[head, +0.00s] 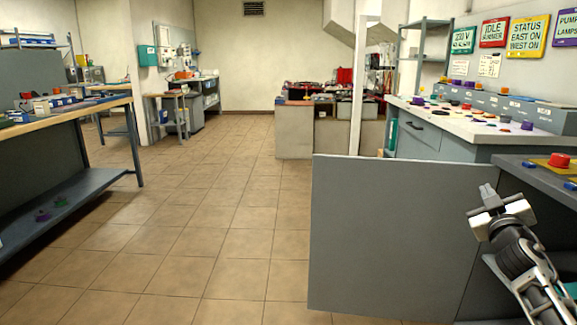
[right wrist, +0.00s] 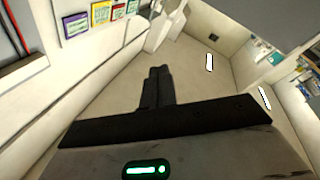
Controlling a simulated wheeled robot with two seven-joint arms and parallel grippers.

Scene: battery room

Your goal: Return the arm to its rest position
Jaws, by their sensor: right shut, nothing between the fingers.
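My right arm comes in at the lower right of the head view. My right gripper (head: 487,192) is shut and empty, and its fingers point up and away from me. It is in front of a grey panel (head: 410,235) and left of the near console's top. My left gripper is not in either view.
A console with a red button (head: 558,160) stands close on the right. Behind it is a white-topped counter (head: 455,125) with coloured knobs. A workbench (head: 75,115) stands on the left. The tiled floor (head: 200,220) between is clear.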

